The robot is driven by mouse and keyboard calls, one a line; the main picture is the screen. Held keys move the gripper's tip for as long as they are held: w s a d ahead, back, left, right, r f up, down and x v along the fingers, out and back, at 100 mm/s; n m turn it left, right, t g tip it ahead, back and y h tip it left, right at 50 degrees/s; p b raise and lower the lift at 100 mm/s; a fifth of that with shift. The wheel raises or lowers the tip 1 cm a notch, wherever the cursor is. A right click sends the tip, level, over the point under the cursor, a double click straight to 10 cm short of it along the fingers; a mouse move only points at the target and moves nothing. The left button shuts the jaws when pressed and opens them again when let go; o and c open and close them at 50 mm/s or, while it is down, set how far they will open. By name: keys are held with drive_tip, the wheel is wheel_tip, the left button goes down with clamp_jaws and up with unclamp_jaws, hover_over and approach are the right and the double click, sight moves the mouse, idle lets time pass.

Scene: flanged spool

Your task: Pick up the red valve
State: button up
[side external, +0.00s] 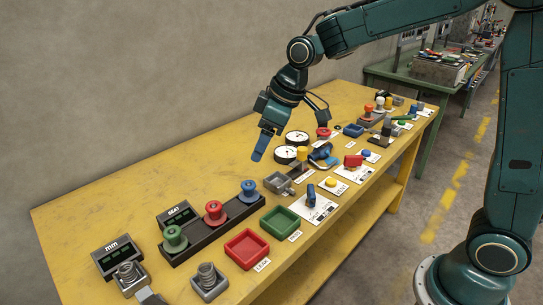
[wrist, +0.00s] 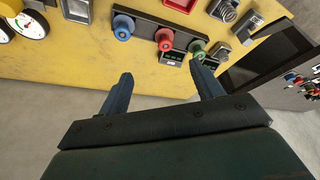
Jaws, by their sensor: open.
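In the side external view, a small red valve-like part (side external: 323,132) sits near the dial gauges, and a red part (side external: 353,161) sits on a white card to the right; I cannot tell which is the red valve.
A dark rack holds green, red (side external: 215,212) and blue spools. A red tray (side external: 247,249) and a green tray (side external: 280,222) stand in front of it. The yellow table (side external: 110,215) is bare at the back left.

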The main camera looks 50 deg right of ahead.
drive_tip(key=n+y, duration=0.1)
drive_tip(key=n, duration=0.1)
approach(214, 205)
drive_tip(key=shift+g, duration=0.4)
drive_tip(key=shift+w+x, duration=0.2)
drive_tip(key=shift+x, duration=1.25)
drive_tip(key=shift+w+x, duration=0.2)
drive_tip(key=shift+x, duration=1.25)
drive_tip(key=shift+d, duration=0.1)
drive_tip(key=shift+x, duration=2.5)
drive_tip(key=shift+s, duration=0.15)
drive_tip(key=shift+r, duration=0.1)
drive_tip(key=c, duration=1.3)
drive_tip(key=shift+c, duration=0.2)
wheel_tip(214, 205, up, 20)
